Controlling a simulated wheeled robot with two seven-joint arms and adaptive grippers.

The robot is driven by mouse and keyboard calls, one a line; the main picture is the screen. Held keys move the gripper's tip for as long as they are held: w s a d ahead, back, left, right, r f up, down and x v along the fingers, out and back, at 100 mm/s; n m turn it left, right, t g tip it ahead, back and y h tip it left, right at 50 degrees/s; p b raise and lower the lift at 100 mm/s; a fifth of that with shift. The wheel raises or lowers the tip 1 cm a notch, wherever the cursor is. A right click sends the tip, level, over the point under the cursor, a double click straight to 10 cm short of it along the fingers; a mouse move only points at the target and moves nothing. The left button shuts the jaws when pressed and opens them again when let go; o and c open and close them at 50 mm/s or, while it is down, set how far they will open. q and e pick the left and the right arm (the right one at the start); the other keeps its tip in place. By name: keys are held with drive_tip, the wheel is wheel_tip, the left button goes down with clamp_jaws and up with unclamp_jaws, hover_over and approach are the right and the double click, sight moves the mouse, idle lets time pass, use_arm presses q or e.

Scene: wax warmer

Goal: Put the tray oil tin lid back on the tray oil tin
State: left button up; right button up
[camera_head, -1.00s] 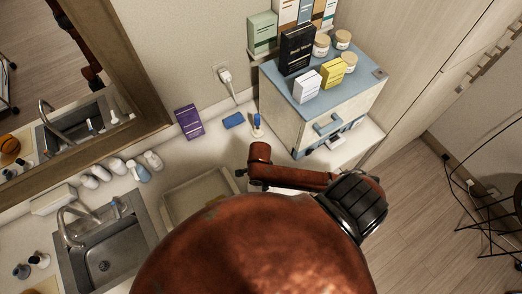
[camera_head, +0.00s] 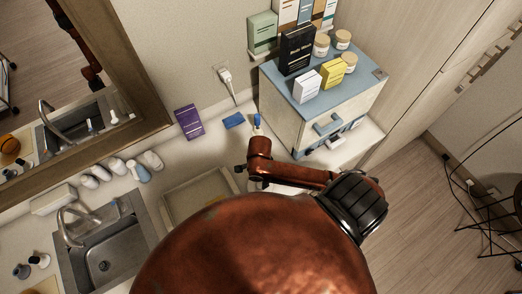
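I cannot make out the tray oil tin or its lid; my large copper-coloured arm covers much of the counter. A shallow cream tray (camera_head: 176,205) lies on the counter, its right part hidden behind my arm. The arm, apparently my right one, bends at a black joint and ends over the counter just right of the tray. A small dark piece by that end may be part of my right gripper (camera_head: 240,170), but its fingers and anything in them are hidden. My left gripper is not in view.
A sink (camera_head: 105,250) is left of the tray, with several small bottles (camera_head: 138,171) behind it. A purple box (camera_head: 189,122), a blue block (camera_head: 234,120) and a blue-topped item (camera_head: 257,120) stand behind. A drawer cabinet (camera_head: 330,115) bearing boxes and jars stands right.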

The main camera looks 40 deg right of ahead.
drive_tip(key=shift+r, duration=1.15)
drive_tip(key=shift+r, duration=0.25)
wheel_tip(320, 180, up, 7)
drive_tip(key=shift+s, duration=0.1)
